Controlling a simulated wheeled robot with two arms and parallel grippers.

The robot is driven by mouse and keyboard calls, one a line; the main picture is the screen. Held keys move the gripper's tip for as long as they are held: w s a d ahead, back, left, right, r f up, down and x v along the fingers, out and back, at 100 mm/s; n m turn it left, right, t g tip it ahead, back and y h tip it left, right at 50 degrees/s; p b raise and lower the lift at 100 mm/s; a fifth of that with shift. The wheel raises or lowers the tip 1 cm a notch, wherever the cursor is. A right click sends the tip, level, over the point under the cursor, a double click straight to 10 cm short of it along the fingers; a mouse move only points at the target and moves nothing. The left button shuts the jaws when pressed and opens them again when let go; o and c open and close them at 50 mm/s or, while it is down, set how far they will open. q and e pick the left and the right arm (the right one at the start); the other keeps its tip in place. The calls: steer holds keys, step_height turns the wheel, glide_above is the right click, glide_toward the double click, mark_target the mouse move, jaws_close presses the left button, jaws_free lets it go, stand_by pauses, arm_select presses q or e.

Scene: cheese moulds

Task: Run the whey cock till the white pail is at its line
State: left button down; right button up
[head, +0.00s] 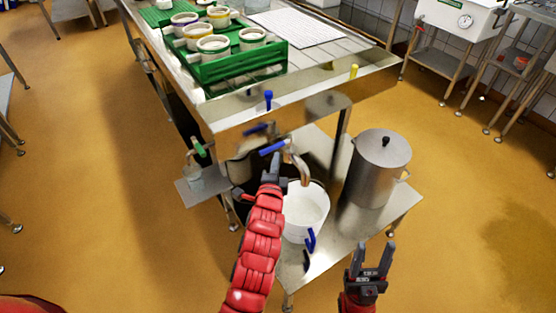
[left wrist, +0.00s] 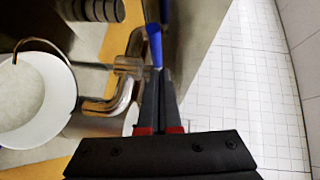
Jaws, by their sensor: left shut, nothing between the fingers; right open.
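The whey cock has a blue lever (head: 272,147) and a bent metal spout (head: 300,168) under the table edge. The white pail (head: 318,232) stands on the low steel shelf below the spout, with pale liquid inside; I cannot make out its line. I see no clear stream from the spout. My left gripper (head: 275,160) is shut and empty, its tips at the blue lever. In the left wrist view the lever (left wrist: 155,45) is just beyond the fingertips; whether they touch is unclear. The pail (left wrist: 68,88) is at left there. My right gripper (head: 371,260) is open and empty, right of the pail.
A lidded steel pot (head: 378,170) stands on the shelf (head: 345,240) right of the pail. A green-handled cock (head: 198,147) is at left. Above, the draining table (head: 335,62) carries a green crate (head: 238,68) with several moulds. Floor at left is clear.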

arm_select(q)
steer(key=s+r, duration=0.1)
steer(key=s, duration=0.9)
steer(key=shift+s+a+r, duration=0.15)
steer(key=shift+a, duration=0.25)
